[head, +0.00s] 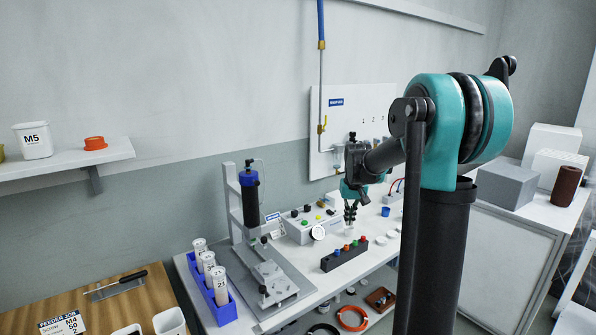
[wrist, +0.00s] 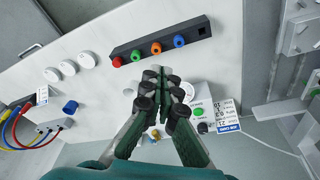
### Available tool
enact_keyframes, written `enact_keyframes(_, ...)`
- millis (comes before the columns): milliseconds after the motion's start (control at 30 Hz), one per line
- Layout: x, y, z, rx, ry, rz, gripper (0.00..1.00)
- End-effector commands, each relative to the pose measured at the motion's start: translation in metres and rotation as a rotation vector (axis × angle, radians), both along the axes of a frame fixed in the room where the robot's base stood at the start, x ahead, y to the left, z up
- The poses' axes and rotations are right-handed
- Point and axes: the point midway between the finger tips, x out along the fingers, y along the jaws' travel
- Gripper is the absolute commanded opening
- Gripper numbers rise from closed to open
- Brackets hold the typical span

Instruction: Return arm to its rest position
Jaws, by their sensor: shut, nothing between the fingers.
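My gripper (head: 350,215) hangs over the right part of the white workbench (head: 293,292) in the head view, at the end of my teal and black arm. In the wrist view my gripper (wrist: 160,76) shows its dark fingertips close together, with nothing between them. It points down at the bench, near a black block with coloured knobs (wrist: 165,46). The same block (head: 343,256) stands just below the gripper in the head view. The gripper seems apart from the bench, but the exact gap is hard to tell.
A control box with buttons (head: 303,226) is behind. White round caps (wrist: 68,67) lie near the gripper. Boxes (head: 507,184) fill a right-hand cabinet top.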

Motion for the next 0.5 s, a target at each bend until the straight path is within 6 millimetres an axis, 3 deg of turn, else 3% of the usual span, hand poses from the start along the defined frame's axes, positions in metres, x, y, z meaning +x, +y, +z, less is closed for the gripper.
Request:
enact_keyframes(33,-0.025,-0.002,-0.004,0.001,-0.011,-0.004,0.0)
enact_keyframes(267,-0.126,-0.007,-0.033,0.004,-0.071,-0.02,0.0)
enact_keyframes(500,-0.232,-0.011,-0.078,0.008,-0.131,-0.037,0.0)
